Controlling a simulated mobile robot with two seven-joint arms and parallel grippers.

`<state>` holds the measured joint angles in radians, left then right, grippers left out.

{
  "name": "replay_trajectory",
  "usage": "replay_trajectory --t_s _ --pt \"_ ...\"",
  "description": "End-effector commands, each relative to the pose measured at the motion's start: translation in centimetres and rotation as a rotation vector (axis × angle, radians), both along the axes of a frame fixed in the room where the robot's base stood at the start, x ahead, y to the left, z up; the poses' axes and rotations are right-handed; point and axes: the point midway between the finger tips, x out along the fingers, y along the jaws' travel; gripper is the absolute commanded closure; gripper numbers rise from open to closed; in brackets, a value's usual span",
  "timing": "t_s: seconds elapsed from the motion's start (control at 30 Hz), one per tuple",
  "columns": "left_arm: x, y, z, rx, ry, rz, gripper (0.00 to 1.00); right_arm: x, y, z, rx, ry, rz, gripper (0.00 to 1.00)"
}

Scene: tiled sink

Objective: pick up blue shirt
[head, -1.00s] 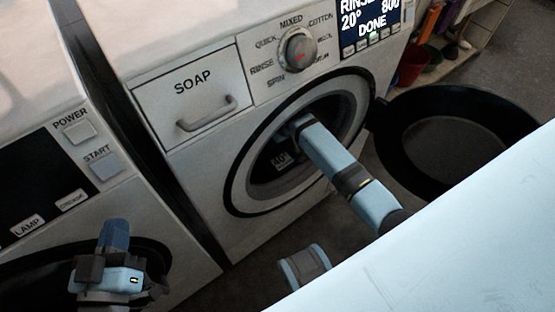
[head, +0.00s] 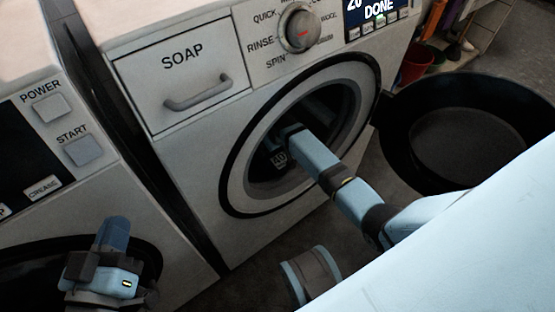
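No blue shirt can be made out in the head view. My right arm reaches from the right into the round open door of the washing machine (head: 185,165). My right gripper (head: 281,160) is inside the dark drum opening; its fingers are lost in shadow, so its state and anything in it cannot be told. My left gripper (head: 112,235) is at the lower left, in front of the dark round door of the neighbouring machine. Its dark blue fingers point up and overlap in this view, so any gap between them does not show.
A large black basin (head: 455,140) stands on the floor right of the washer. A second machine with POWER and START buttons (head: 83,151) is at the left. A red bucket (head: 414,64) and other items stand at the back right. Dark floor shows between washer and basin.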

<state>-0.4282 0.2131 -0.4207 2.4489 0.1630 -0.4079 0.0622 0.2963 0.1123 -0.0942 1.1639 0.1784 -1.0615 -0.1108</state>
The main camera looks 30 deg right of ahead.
Motion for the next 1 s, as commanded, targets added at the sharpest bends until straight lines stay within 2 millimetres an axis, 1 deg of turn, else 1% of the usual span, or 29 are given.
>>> replay_trajectory --t_s 0.1,0.27,0.3,0.33,0.37,0.57,0.67,1.0 --pt "0.0 0.0 0.1 0.0 -0.001 0.0 1.0 0.0 0.0 0.1 0.0 0.0 0.0 0.0" --pt "0.0 0.0 0.1 0.0 -0.001 0.0 1.0 0.0 0.0 0.1 0.0 0.0 0.0 0.37" --pt "0.0 0.0 0.1 -0.001 -0.002 0.0 1.0 0.0 0.0 0.1 0.0 0.0 0.0 0.46" --pt "0.0 0.0 0.1 -0.001 -0.002 0.0 1.0 0.0 0.0 0.1 0.0 0.0 0.0 0.53" --pt "0.0 0.0 0.1 -0.001 -0.002 0.0 1.0 0.0 0.0 0.1 -0.001 -0.001 0.0 0.56" --pt "0.0 0.0 0.2 -0.001 -0.002 0.0 1.0 0.0 0.0 0.2 -0.001 0.0 0.0 0.56" --pt "0.0 0.0 0.9 -0.004 -0.011 0.003 1.0 0.0 0.0 1.1 -0.001 -0.001 0.001 0.56" --pt "-0.3 0.4 5.7 -0.078 -0.146 0.049 1.0 0.1 -0.1 7.8 -0.002 -0.002 -0.001 0.56"
